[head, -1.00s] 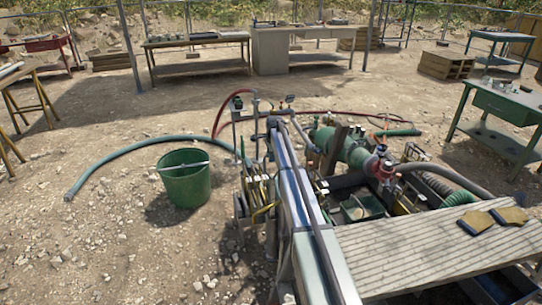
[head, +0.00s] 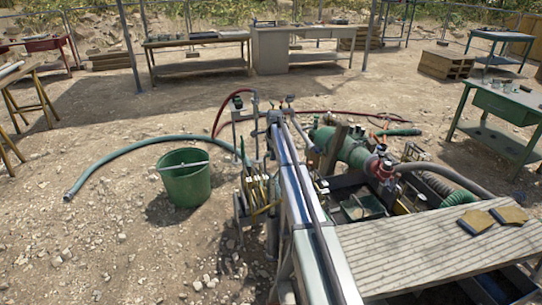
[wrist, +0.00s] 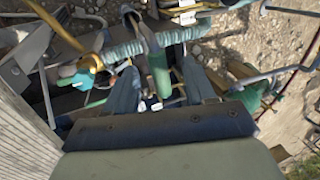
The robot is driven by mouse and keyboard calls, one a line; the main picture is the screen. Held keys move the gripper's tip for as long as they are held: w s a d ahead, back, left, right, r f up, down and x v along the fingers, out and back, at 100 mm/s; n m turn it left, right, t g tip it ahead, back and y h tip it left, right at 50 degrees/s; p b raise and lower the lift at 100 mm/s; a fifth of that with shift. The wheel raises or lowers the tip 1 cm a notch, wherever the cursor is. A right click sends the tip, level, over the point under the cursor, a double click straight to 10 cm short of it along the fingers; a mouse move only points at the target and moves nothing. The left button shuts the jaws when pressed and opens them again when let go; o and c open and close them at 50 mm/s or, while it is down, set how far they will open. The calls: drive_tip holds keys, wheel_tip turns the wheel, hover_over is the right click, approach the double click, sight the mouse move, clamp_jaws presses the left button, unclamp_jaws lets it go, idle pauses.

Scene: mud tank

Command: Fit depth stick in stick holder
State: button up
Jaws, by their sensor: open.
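In the wrist view my gripper (wrist: 159,72) is open, its two blue-grey fingers apart. A green cylindrical grip (wrist: 158,74) shows between them, and I cannot tell its depth or whether it touches them. A teal-wrapped bar (wrist: 150,44) crosses just beyond the fingertips. In the head view several thin yellow and pale sticks (head: 257,190) stand in a rack left of a long shiny beam. I cannot tell for certain which is the depth stick or which part is its holder. My fingers cannot be made out in the head view.
A green bucket (head: 184,180) with a rod across its rim stands on the ground at left. A teal hose (head: 120,160) lies behind it. A green pump (head: 350,147) and a ribbed platform (head: 410,255) crowd the right side. Open gravel lies at left.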

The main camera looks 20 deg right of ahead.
drive_tip(key=v, duration=1.1)
drive_tip(key=shift+r, duration=0.15)
drive_tip(key=s+a+f+n+g, duration=0.1)
drive_tip(key=s+a+f+n, duration=0.35)
drive_tip(key=s+f, duration=0.65)
drive_tip(key=s+a+f+n, duration=0.4)
drive_tip(key=s+a+f, duration=0.3)
drive_tip(key=s, duration=0.5)
drive_tip(key=s+a+f+n+g, duration=0.1)
drive_tip(key=s+f+n, duration=0.25)
drive_tip(key=s, duration=0.55)
drive_tip(key=s+a+f+n, duration=0.2)
drive_tip(key=s+f+n, duration=0.15)
drive_tip(key=s, duration=0.55)
drive_tip(key=s+a+f+n+g, duration=0.1)
drive_tip(key=s+f+n, duration=0.25)
drive_tip(key=s, duration=0.45)
drive_tip(key=s+f+g, duration=0.3)
drive_tip(key=s+f, duration=0.7)
drive_tip(key=s, duration=0.4)
drive_tip(key=s+f+m+g, duration=0.1)
drive_tip(key=s+f+g, duration=0.2)
drive_tip(key=s+f, duration=0.7)
drive_tip(key=s, duration=0.5)
drive_tip(key=shift+f+g, duration=0.35)
drive_tip(key=shift+g, duration=0.05)
